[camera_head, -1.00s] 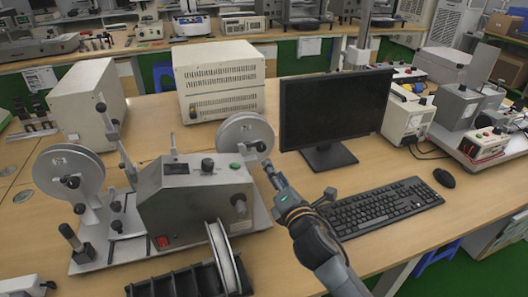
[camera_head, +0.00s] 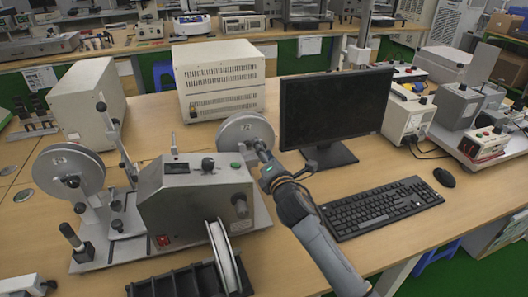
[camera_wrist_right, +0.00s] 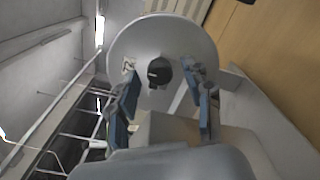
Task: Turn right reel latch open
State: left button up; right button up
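The taping machine (camera_head: 195,190) stands on the wooden bench. Its right reel (camera_head: 240,130) is a pale grey disc at the back right, partly hidden by my right gripper (camera_head: 261,147). In the right wrist view the reel (camera_wrist_right: 185,35) faces the camera, with the black latch knob (camera_wrist_right: 159,72) at its hub. The right gripper's two fingers (camera_wrist_right: 158,78) are apart, one on each side of the knob, with visible gaps to it. Whether they reach as deep as the knob is unclear. The left reel (camera_head: 68,172) is at the machine's left. My left gripper is not in view.
A monitor (camera_head: 335,108) stands close right of the right reel. A keyboard (camera_head: 378,207) lies right of my right forearm. A beige instrument box (camera_head: 219,82) is behind the reel. A white tape reel (camera_head: 223,255) and black rack stand in front of the machine.

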grip_shut()
jog(key=shift+m, duration=0.4)
jog(key=m+p, duration=0.3)
jog(key=m, duration=1.4)
jog(key=shift+p, duration=0.35)
jog(key=shift+o, duration=0.4)
grip_release()
